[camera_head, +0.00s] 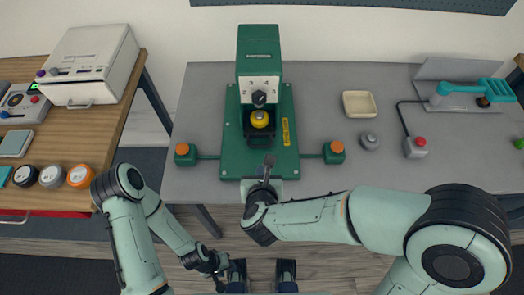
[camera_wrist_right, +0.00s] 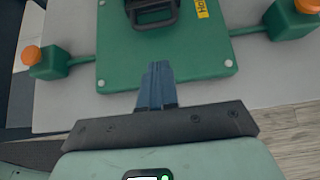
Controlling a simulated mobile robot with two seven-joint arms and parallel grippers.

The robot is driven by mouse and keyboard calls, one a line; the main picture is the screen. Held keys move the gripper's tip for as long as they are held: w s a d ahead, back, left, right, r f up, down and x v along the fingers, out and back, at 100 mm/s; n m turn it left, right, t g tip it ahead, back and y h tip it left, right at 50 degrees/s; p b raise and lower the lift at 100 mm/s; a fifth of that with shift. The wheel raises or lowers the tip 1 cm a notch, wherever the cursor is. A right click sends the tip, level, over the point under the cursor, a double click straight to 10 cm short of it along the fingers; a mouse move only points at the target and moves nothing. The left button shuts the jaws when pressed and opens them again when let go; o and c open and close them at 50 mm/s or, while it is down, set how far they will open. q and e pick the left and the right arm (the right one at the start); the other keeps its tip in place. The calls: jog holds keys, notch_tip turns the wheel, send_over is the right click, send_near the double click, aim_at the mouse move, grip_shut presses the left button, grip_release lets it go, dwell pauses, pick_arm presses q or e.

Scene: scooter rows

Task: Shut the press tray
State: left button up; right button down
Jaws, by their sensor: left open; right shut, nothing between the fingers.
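The green press (camera_head: 259,50) stands on a green base plate on the grey table. Its black tray (camera_head: 249,131) is at the front of the press, below a round yellow part (camera_head: 260,119). The tray's black loop handle (camera_wrist_right: 155,22) shows at the top of the right wrist view. My right gripper (camera_head: 269,160) is shut and empty at the front of the base plate; its fingers (camera_wrist_right: 157,68) point at the handle, apart from it in the wrist view. My left gripper (camera_head: 218,279) is low, in front of the table and well away from the press; its fingers are small and dark.
Orange buttons on green boxes flank the press, left (camera_head: 185,150) and right (camera_head: 334,148). A beige dish (camera_head: 359,104), a grey round piece (camera_head: 369,140) and a red-button box (camera_head: 416,147) lie to the right. A wooden bench (camera_head: 120,120) stands at left.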

aim_at(262, 136)
jog(key=x, duration=0.5)
jog(key=shift+w+d+f, duration=0.1)
jog(key=shift+w+f, duration=0.1)
jog(key=shift+w, duration=0.15)
jog(key=w, duration=0.3)
jog(key=shift+w+f+p, duration=0.2)
jog(key=shift+w+p, duration=0.05)
jog(key=shift+p, duration=0.15)
jog(key=w, duration=0.3)
jog(key=shift+w+b, duration=0.35)
jog(key=shift+w+r, duration=0.1)
jog(key=shift+r, duration=0.05)
